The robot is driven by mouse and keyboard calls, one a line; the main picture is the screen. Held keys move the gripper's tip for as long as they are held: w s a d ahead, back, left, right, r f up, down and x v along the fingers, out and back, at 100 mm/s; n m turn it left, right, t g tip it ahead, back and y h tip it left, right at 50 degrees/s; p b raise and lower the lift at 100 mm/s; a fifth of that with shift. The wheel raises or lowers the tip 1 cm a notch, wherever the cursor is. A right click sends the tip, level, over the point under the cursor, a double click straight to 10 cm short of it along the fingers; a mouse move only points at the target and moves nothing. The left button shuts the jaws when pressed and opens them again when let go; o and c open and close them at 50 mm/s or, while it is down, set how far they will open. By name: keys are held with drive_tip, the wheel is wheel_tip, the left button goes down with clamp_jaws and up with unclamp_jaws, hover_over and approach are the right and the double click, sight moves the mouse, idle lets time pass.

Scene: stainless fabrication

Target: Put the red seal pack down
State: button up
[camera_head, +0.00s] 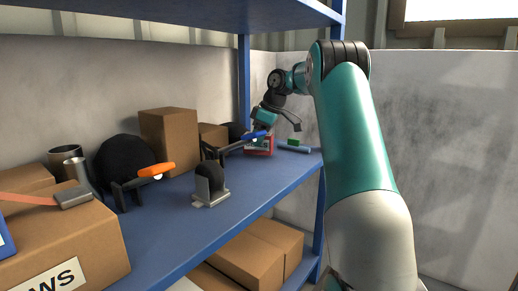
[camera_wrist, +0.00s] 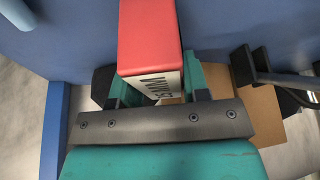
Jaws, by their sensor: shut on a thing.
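The red seal pack (camera_wrist: 150,32) is a red box with a pale side bearing dark lettering. In the wrist view it sits between the fingers of my gripper (camera_wrist: 155,84), which is shut on it. In the head view the pack (camera_head: 261,147) shows below my gripper (camera_head: 262,131), at the far right part of the blue shelf (camera_head: 245,190). It is low over the shelf or on it; I cannot tell if its base touches.
Cardboard boxes (camera_head: 168,140) stand behind, and a shelf post (camera_head: 244,80) rises nearby. The shelf's front middle is clear.

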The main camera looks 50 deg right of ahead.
drive_tip(key=shift+f, duration=0.6)
drive_tip(key=o, duration=1)
drive_tip(key=shift+r, duration=0.1)
drive_tip(key=shift+r, duration=0.1)
drive_tip(key=shift+s+r+p, duration=0.1)
drive_tip(key=shift+r+p, duration=0.25)
drive_tip(key=shift+p, duration=0.05)
drive_tip(key=p+v, duration=0.8)
drive_tip(key=v, duration=0.3)
drive_tip(key=shift+s+d+r, duration=0.1)
drive_tip(key=shift+s+r, duration=0.05)
